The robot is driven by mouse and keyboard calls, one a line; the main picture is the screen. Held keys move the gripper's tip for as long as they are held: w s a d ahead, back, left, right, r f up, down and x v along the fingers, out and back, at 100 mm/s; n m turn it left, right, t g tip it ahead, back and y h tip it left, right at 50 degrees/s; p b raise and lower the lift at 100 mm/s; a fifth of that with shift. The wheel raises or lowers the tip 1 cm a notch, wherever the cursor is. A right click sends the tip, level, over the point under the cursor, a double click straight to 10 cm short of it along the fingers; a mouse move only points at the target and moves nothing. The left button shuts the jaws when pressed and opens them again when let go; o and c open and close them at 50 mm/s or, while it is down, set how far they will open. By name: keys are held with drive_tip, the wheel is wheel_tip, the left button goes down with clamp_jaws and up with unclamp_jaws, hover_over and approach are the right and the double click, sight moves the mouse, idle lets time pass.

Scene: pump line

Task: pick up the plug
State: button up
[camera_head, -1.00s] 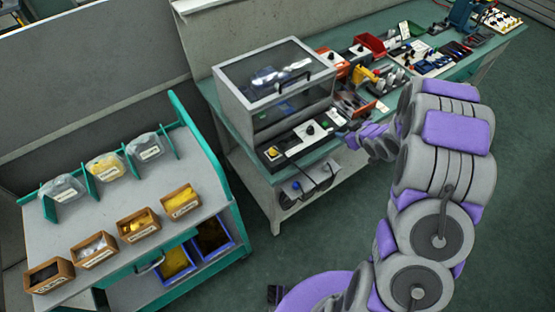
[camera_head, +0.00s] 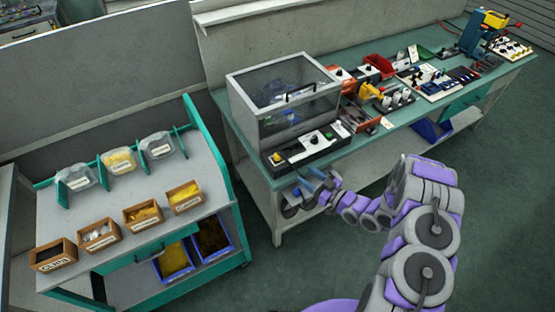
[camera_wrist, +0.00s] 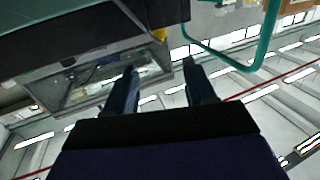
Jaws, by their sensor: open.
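I cannot make out a plug for certain in either view. My gripper (camera_head: 309,183) is low in front of the near edge of the workbench, below the black panel, in the head view. It is open in the wrist view (camera_wrist: 160,72), two dark fingers apart with nothing seen between them. Small open bins hold loose parts on the grey cart: a dark one (camera_head: 52,254), a whitish one (camera_head: 98,236) and yellow ones (camera_head: 143,214). Their contents are too small to name.
The workbench (camera_head: 398,135) carries a clear-lidded box (camera_head: 285,100), a black panel with knobs (camera_head: 303,148), and several tools and red trays farther right. The grey cart (camera_head: 125,190) with teal rails stands left. Blue bins (camera_head: 174,260) sit under it. Green floor is open between.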

drive_tip(key=b, duration=0.2)
approach(277, 154)
drive_tip(key=x, duration=0.4)
drive_tip(key=shift+w+a+f, duration=0.15)
drive_tip(key=shift+w+f, duration=0.15)
drive_tip(key=shift+f, duration=0.05)
drive_tip(key=shift+w+a, duration=0.2)
drive_tip(key=shift+a, duration=0.35)
drive_tip(key=shift+b+x, duration=0.3)
drive_tip(key=shift+x, duration=1.6)
drive_tip(key=shift+w+a+r, duration=0.15)
drive_tip(key=shift+a, duration=0.05)
clamp_jaws()
